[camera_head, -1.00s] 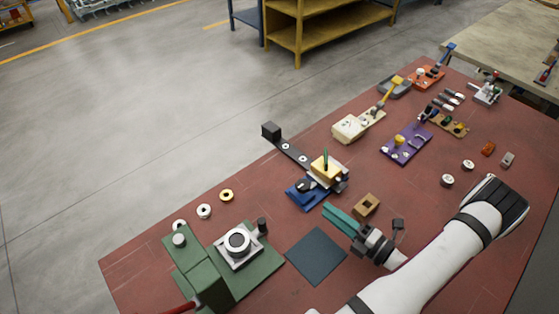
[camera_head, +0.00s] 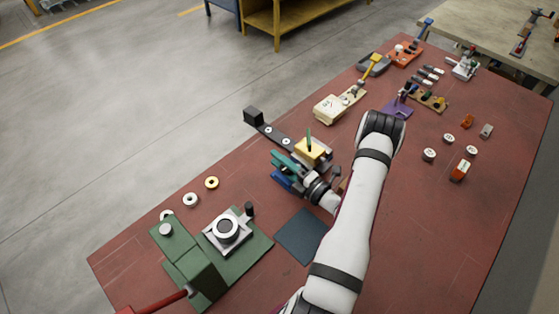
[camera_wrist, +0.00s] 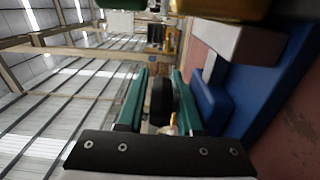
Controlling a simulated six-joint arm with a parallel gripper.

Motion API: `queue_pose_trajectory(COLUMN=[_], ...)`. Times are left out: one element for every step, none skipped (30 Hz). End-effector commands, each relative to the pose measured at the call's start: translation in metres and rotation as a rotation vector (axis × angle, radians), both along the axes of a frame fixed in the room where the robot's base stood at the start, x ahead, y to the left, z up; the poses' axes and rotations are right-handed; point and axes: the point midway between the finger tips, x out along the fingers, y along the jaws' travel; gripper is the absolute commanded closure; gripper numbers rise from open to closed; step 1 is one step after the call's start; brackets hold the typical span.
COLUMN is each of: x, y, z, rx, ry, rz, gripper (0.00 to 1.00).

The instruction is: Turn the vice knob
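The vice has a blue base (camera_head: 282,183) and holds a yellow block (camera_head: 309,148) with a green peg standing up from it. My gripper (camera_head: 280,160) is at the vice's left side, its green fingers over the base. In the wrist view a black round knob (camera_wrist: 161,101) shows between the two spread fingers of my gripper (camera_wrist: 160,76). A gap seems to remain beside the knob; contact is not clear. The vice's grey jaw (camera_wrist: 240,42) and blue base (camera_wrist: 285,75) are right of the fingers. In the head view my gripper hides the knob.
A green fixture (camera_head: 190,265) stands at the front left, near a dark square mat (camera_head: 301,236). A cream fixture (camera_head: 332,107) stands behind the vice. The table's left edge is close by.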

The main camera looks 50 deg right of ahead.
Motion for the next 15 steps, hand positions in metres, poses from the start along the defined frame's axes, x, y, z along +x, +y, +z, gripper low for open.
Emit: queue_pose_trajectory(x=[0.001, 0.0012, 0.0013, 0.0013, 0.0012, 0.0011, 0.0011, 0.001, 0.001, 0.001, 0.0009, 0.0009, 0.0009, 0.0009, 0.0008], y=[0.0001, 0.0, -0.0001, -0.0001, -0.0001, -0.0001, -0.0001, -0.0001, -0.0001, -0.0001, -0.0001, -0.0001, -0.0001, -0.0001, -0.0001], z=[0.0001, 0.0001, 0.0001, 0.0001, 0.0001, 0.0001, 0.0001, 0.0001, 0.0001, 0.0001, 0.0001, 0.0001, 0.0001, 0.0001, 0.0002], rx=[0.0, 0.0, 0.0, 0.0, 0.0, 0.0, 0.0, 0.0, 0.0, 0.0, 0.0, 0.0, 0.0, 0.0, 0.0], ry=[0.0, 0.0, 0.0, 0.0, 0.0, 0.0, 0.0, 0.0, 0.0, 0.0, 0.0, 0.0, 0.0, 0.0, 0.0], rz=[0.0, 0.0, 0.0, 0.0, 0.0, 0.0, 0.0, 0.0, 0.0, 0.0, 0.0, 0.0, 0.0, 0.0, 0.0], gripper=[0.65, 0.65, 0.65, 0.65, 0.65, 0.65, 0.65, 0.69, 0.76, 0.81, 0.87, 0.94, 0.99, 1.0, 1.0])
